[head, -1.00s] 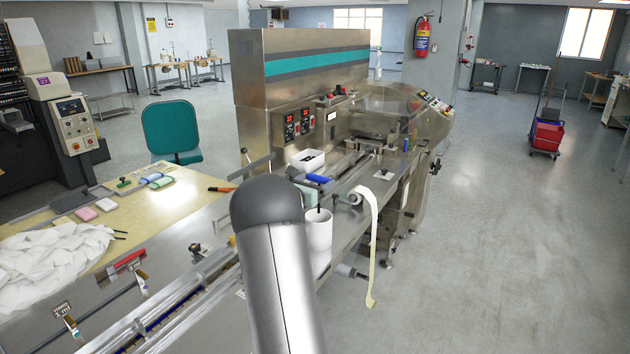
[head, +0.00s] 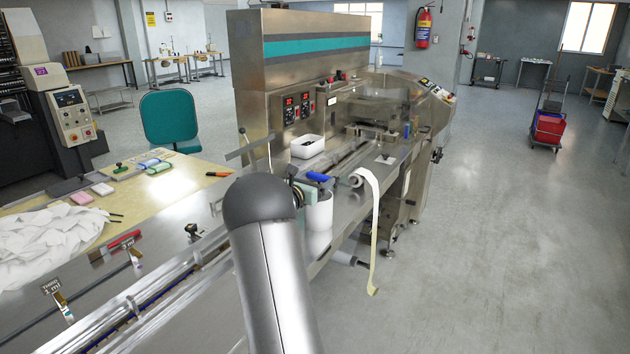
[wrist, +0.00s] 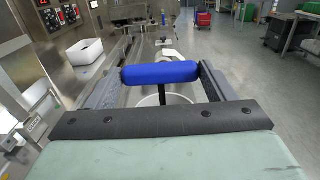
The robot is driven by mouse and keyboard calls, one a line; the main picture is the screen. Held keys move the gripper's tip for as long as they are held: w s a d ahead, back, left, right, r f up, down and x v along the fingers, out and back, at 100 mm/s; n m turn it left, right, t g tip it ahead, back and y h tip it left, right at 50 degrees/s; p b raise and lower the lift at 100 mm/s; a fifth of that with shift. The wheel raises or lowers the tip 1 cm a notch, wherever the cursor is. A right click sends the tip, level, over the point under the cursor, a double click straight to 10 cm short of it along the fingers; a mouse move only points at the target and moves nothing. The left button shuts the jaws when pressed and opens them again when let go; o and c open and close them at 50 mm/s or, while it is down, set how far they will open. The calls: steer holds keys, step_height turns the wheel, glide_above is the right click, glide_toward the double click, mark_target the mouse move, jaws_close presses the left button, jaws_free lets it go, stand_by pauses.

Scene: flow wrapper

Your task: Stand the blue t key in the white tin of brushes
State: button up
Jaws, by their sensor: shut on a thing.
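The blue t key (wrist: 160,72) is held crosswise between the fingers of my gripper (wrist: 161,74) in the wrist view, its blue handle level and its dark shaft pointing down. The white tin (wrist: 150,101) is directly below, and the shaft reaches down into its mouth. How deep it goes is hidden by my gripper. In the head view the blue handle (head: 318,177) is just above the rim of the tin (head: 319,213), which stands on the machine's steel bed. My arm hides part of the tin and most of my gripper. I cannot make out brushes in the tin.
A white box (head: 306,147) with dark contents stands behind the tin. A roll (head: 356,179) with a hanging pale strip (head: 374,235) is right of it. The steel wrapper (head: 340,75) rises behind. A table with cloth (head: 45,240) is at the left.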

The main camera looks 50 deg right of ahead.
steer(key=o, duration=1)
steer(key=shift+o, duration=0.2)
steer(key=s+a+b, duration=0.2)
steer(key=a, duration=1.5)
steer(key=shift+s+a, duration=0.15)
steer(key=shift+s, duration=0.05)
